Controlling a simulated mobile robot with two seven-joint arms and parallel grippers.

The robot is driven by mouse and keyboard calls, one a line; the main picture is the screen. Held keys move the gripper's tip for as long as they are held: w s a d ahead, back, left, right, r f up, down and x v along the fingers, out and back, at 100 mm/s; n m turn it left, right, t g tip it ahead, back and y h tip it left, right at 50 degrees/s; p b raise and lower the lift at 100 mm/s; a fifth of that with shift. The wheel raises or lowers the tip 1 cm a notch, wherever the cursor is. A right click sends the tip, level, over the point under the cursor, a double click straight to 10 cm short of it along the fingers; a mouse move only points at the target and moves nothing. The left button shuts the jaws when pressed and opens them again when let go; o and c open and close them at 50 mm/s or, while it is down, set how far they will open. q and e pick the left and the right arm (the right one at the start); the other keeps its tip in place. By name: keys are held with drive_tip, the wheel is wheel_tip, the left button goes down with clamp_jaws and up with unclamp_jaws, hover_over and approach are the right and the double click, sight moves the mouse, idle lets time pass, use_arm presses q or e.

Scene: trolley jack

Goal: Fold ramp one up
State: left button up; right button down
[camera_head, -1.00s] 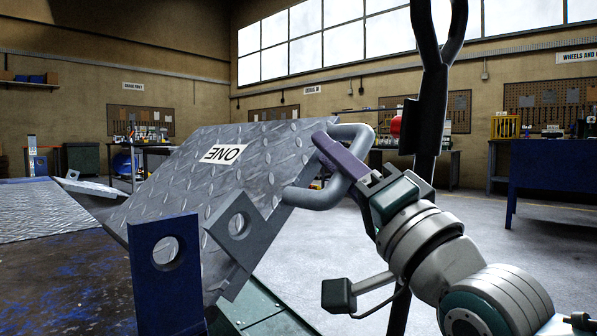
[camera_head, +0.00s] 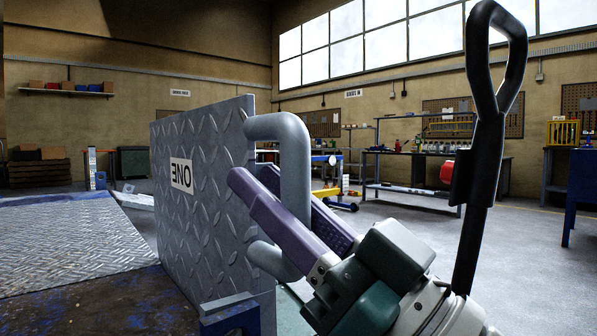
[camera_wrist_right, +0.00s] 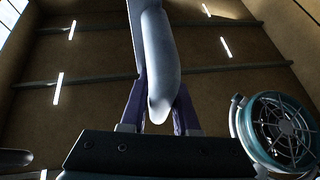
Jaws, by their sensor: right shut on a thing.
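The right wrist view shows the handle (camera_wrist_right: 158,70) between the two fingers (camera_wrist_right: 157,112). A blue bracket (camera_head: 230,318) is at the ramp's lower edge, partly cut off by the frame. My left gripper is not in view.
A black handle with a loop (camera_head: 493,100) rises close to my right arm. Another diamond-plate surface (camera_head: 70,245) lies flat at the left. A workbench (camera_head: 420,160) and a blue table (camera_head: 583,190) stand farther back. Open grey floor (camera_head: 430,225) lies between.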

drive_tip(key=shift+s+a+n+g+y, duration=0.4)
drive_tip(key=shift+s+a+n+g, duration=0.15)
drive_tip(key=shift+n, duration=0.35)
drive_tip(key=shift+a, duration=0.1)
drive_tip(key=c, duration=1)
unclamp_jaws()
drive_tip(key=shift+f, duration=0.1)
drive_tip(key=o, duration=0.3)
drive_tip(key=shift+a, duration=0.1)
drive_tip(key=p+v, duration=0.1)
drive_tip(key=v, duration=0.9)
